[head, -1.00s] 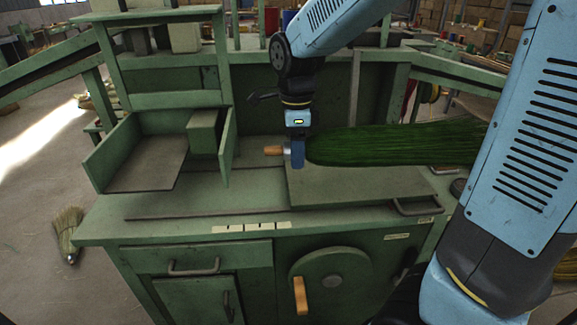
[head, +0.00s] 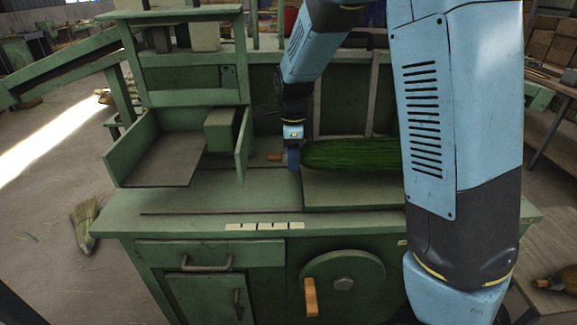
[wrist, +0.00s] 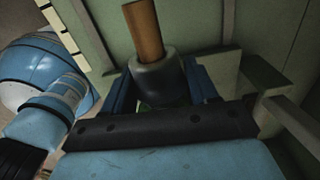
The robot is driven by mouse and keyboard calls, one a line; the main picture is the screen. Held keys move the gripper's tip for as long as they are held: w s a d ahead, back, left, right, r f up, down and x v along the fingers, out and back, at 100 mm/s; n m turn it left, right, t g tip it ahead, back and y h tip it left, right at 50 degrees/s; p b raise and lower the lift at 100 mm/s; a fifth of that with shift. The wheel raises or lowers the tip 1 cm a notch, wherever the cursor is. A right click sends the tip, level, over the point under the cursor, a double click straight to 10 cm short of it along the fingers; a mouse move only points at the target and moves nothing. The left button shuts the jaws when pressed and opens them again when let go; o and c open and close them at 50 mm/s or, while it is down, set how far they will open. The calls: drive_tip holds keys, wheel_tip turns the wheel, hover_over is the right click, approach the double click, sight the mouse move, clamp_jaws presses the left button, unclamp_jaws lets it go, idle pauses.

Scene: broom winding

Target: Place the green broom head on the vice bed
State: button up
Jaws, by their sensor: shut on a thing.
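The green broom head (head: 350,153) lies roughly level, bristles to the right, over the vice bed (head: 345,192), the raised green plate on the bench. My arm hides its right end. I cannot tell whether it touches the bed. My gripper (head: 293,160) is shut on its grey collar at the left end, just left of the bed's left edge. A short wooden stub (head: 274,156) sticks out to the left. In the wrist view, the stub (wrist: 144,32) and grey collar (wrist: 160,80) sit between the blue fingers; little of the bristles shows.
A green open tray (head: 165,160) with an upright side wall stands on the bench's left. A round wheel with a wooden handle (head: 311,297) is on the bench front. A straw broom head (head: 86,225) lies on the floor at left.

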drive_tip(key=shift+w+a+f, duration=0.1)
drive_tip(key=shift+w+f, duration=0.2)
drive_tip(key=shift+f, duration=0.15)
wheel_tip(320, 180, down, 3)
drive_tip(key=shift+r, duration=0.1)
drive_tip(key=o, duration=1.3)
